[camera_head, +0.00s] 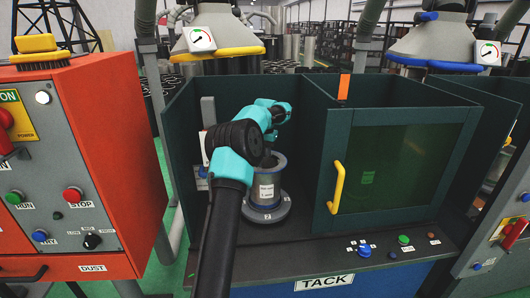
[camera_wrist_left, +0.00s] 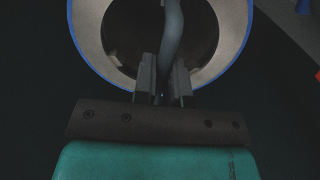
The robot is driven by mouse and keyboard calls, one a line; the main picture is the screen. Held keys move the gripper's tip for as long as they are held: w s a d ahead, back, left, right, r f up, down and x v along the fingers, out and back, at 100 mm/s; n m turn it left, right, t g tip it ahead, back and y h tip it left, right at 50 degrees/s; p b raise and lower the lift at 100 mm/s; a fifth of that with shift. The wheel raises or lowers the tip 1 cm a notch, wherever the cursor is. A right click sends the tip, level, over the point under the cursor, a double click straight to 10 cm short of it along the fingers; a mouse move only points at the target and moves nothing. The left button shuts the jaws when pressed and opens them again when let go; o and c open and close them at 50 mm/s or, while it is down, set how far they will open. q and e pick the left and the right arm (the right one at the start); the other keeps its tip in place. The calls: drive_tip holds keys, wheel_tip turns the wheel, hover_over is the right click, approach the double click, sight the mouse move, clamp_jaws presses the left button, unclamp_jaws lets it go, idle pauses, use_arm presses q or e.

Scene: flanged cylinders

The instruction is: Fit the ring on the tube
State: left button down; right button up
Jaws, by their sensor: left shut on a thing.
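A grey tube (camera_head: 265,178) stands upright in the left bay of the green booth, with a pale label on its front. Around its foot is a wide grey flange or ring (camera_head: 284,208) with blue on its edge; whether it is a separate piece I cannot tell. My left gripper (camera_head: 268,158) is at the tube's top, mostly hidden by its own wrist. In the left wrist view my left gripper (camera_wrist_left: 164,75) is shut on a thin, curved grey piece (camera_wrist_left: 173,35), seen edge-on. Beyond it is a blue-edged grey annulus (camera_wrist_left: 88,35) around a dark opening. My right gripper is out of view.
A green partition and a closed window panel (camera_head: 395,165) with a yellow handle (camera_head: 337,187) stand right of the tube. A control ledge (camera_head: 440,243) runs along the front. An orange cabinet (camera_head: 105,130) stands at the left. The bay floor right of the flange is clear.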

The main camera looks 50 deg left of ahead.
use_arm(q)
drive_tip(key=shift+f, duration=0.3)
idle(0.4)
drive_tip(key=c, duration=1.1)
unclamp_jaws()
drive_tip(key=shift+f, duration=0.1)
drive_tip(key=shift+r, duration=3.55)
